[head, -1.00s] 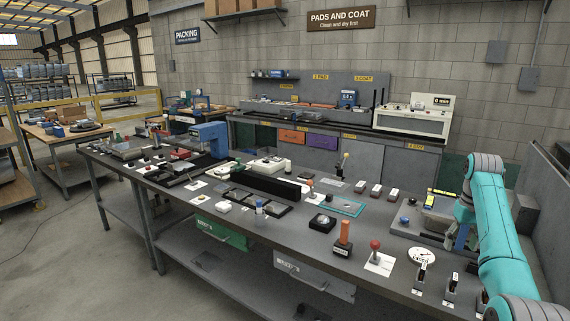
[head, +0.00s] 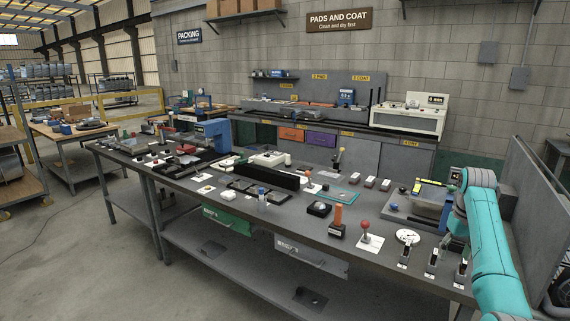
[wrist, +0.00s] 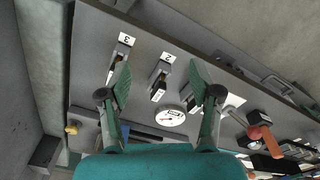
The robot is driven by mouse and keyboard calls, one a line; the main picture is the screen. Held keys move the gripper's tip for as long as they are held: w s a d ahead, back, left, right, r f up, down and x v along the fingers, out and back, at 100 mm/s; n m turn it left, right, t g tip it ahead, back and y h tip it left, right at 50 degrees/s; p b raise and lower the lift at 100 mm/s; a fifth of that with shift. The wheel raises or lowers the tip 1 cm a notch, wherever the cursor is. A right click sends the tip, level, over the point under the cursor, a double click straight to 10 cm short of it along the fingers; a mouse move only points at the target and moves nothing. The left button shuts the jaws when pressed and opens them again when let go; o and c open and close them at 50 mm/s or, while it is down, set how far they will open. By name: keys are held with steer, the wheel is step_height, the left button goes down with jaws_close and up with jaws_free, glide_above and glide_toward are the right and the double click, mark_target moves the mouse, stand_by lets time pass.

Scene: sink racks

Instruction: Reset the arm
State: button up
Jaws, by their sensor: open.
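My gripper (wrist: 158,70) shows in the wrist view with its two green fingers spread wide apart. Nothing is between the fingers. Beyond them lies the grey workbench with labelled black switches, among them one marked 3 (wrist: 119,55) and one marked 2 (wrist: 160,80). A round white dial (wrist: 170,116) sits below them in that view. In the head view my teal arm stands at the right edge, over the bench's right end. The gripper is mostly hidden behind the arm there.
The long bench (head: 290,222) carries a red-knobbed lever (head: 366,228), an orange-handled block (head: 338,216), the dial (head: 408,237) and a blue fixture (head: 430,203). A grey panel (head: 525,185) stands close behind my arm. Open floor (head: 90,265) lies at the left front.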

steer(key=s+a+f+t, duration=0.1)
steer(key=s+a+f, duration=0.15)
steer(key=f, duration=0.75)
steer(key=s+a+f+t+h, duration=0.1)
steer(key=a+f, duration=0.3)
steer(key=f, duration=0.5)
steer(key=s+a+f+t, duration=0.1)
steer(key=s+a+f, duration=0.15)
steer(key=f, duration=0.75)
steer(key=s+a+f+t, duration=0.3)
steer(key=s+a+f, duration=0.7)
steer(key=s+f, duration=0.45)
steer(key=s+a+r+t, duration=0.1)
steer(key=s+a+r, duration=0.15)
steer(key=s, duration=0.55)
steer(key=s+a+r+t, duration=0.2)
steer(key=s+a, duration=0.1)
steer(key=s, duration=0.6)
steer(key=s+a+r+t, duration=0.1)
steer(key=s+a+r, duration=0.15)
steer(key=s, duration=0.55)
steer(key=s+a+r+t, duration=0.1)
steer(key=s+r+t, duration=0.1)
steer(key=s+r, duration=0.6)
steer(key=s+a+r+n+t+y, duration=0.1)
steer(key=s+a+r+t, duration=0.1)
steer(key=s+r, duration=0.7)
step_height(320, 180, up, 7)
steer(key=shift+s+f, duration=0.2)
steer(key=shift+s, duration=0.05)
